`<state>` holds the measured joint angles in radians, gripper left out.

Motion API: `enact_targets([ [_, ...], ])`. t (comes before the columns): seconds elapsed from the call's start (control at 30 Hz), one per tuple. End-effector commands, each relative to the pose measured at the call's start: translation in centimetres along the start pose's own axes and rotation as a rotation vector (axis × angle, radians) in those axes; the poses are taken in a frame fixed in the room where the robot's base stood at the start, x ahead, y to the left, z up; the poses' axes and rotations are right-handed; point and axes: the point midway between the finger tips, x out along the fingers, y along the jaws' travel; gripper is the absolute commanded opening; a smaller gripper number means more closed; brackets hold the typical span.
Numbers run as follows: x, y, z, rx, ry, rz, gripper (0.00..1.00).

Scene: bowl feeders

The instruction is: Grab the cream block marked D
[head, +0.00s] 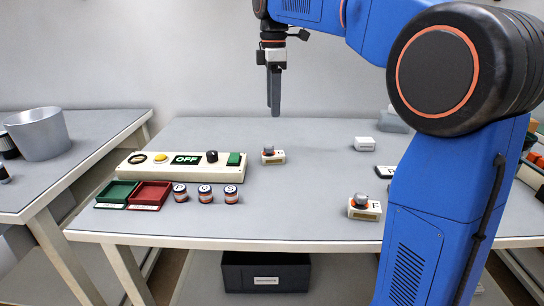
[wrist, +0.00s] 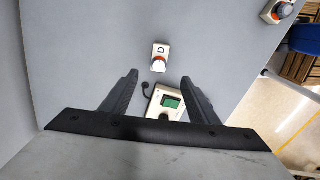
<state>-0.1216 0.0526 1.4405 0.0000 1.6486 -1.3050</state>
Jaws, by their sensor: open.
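The cream block marked D (wrist: 161,49) lies on the grey table, with an orange and pale knob on it. In the head view it appears to be the small cream block (head: 279,157) right of the control panel; its letter is too small to read there. My gripper (head: 273,113) hangs fingers down above the table, well clear of the block. In the wrist view my gripper (wrist: 161,76) is open and empty. The block shows just beyond the fingertips, roughly centred between them and not touched.
The cream control panel (head: 137,169) with an OFF display stands left of the block. Green (head: 117,191) and red (head: 151,193) trays and several small jars (head: 204,194) are in front of it. Another knobbed block (head: 365,213) is at front right; a white block (head: 364,144) is behind.

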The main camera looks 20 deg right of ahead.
Motion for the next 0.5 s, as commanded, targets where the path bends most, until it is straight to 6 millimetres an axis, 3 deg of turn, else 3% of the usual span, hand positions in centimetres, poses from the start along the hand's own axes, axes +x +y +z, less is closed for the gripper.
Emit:
enact_targets([
  [0.5, 8.9, -0.1, 0.0, 0.002, 0.0, -0.001, 0.55],
])
